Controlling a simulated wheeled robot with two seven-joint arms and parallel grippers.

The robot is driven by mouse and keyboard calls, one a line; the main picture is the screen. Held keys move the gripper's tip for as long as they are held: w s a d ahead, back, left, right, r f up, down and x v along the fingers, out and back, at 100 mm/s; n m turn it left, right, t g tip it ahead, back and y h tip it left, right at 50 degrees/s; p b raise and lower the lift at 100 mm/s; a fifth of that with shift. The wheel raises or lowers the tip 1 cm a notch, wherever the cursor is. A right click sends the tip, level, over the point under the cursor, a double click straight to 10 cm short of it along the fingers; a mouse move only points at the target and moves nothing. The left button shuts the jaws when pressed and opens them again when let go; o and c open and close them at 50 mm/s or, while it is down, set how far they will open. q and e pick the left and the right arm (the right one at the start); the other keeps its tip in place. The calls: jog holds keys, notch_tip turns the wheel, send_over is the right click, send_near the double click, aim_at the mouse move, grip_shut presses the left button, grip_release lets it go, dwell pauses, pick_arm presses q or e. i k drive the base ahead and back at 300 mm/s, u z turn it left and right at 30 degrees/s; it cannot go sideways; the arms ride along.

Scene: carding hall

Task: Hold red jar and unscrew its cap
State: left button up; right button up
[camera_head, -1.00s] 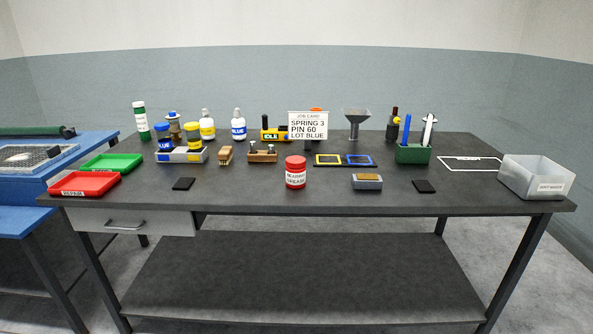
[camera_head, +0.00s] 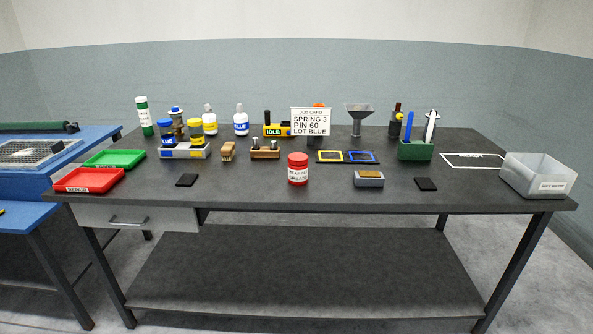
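The red jar (camera_head: 298,176) stands upright near the front middle of the dark workbench. It has a white label with small, partly readable print. Its red cap (camera_head: 298,160) sits on top. Nothing touches the jar. Neither of my grippers shows in the head view.
On the workbench (camera_head: 330,198), a grey block (camera_head: 369,179) and black pads (camera_head: 426,184) lie right of the jar, another pad (camera_head: 187,180) left. A job card (camera_head: 310,121), bottles (camera_head: 241,121) and a funnel (camera_head: 360,115) stand behind.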

aim_at(298, 175)
jog(key=u, duration=0.15)
jog(key=i, duration=1.15)
jog(key=z, duration=0.15)
